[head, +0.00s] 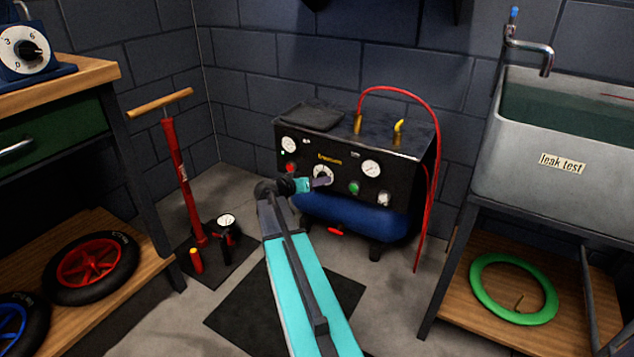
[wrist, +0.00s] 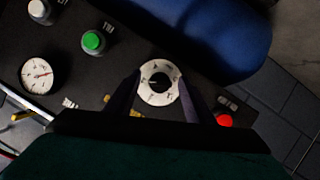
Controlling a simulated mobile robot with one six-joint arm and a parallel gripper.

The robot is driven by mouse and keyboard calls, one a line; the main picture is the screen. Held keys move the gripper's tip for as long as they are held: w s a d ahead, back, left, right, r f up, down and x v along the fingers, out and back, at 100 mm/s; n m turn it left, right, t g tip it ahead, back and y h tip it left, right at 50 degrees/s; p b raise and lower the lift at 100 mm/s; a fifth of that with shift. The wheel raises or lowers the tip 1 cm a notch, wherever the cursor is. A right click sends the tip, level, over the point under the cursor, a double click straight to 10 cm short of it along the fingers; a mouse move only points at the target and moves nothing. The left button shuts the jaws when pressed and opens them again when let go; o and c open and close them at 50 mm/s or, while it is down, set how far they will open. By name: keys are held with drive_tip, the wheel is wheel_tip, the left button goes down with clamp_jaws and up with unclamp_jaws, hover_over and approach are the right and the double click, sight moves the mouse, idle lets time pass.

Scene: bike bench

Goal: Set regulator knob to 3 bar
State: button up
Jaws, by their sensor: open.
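The regulator knob (wrist: 159,83) is a small black knob in the middle of a white dial with dark marks, on the black front panel of the compressor (head: 400,150). The wrist view sees it upside down. In the head view the dial (head: 322,170) is partly hidden by my gripper (head: 318,183). My gripper (wrist: 159,76) is open, with one dark finger on each side of the dial. The knob lies between the fingers, and no contact shows. The dial figures and the knob's setting are too small to read surely.
A green button (wrist: 93,41), a red button (wrist: 225,119) and a white gauge (wrist: 37,75) sit near the dial. The blue tank (head: 350,213) is below the panel. A red hose (head: 437,130) arches at the right. A red floor pump (head: 180,175) stands at the left.

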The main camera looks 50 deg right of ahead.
drive_tip(key=p+v, duration=0.4)
drive_tip(key=v, duration=0.9)
drive_tip(key=shift+p, duration=0.4)
drive_tip(key=shift+s+r, duration=0.1)
drive_tip(key=shift+r, duration=0.05)
drive_tip(key=shift+a, duration=0.1)
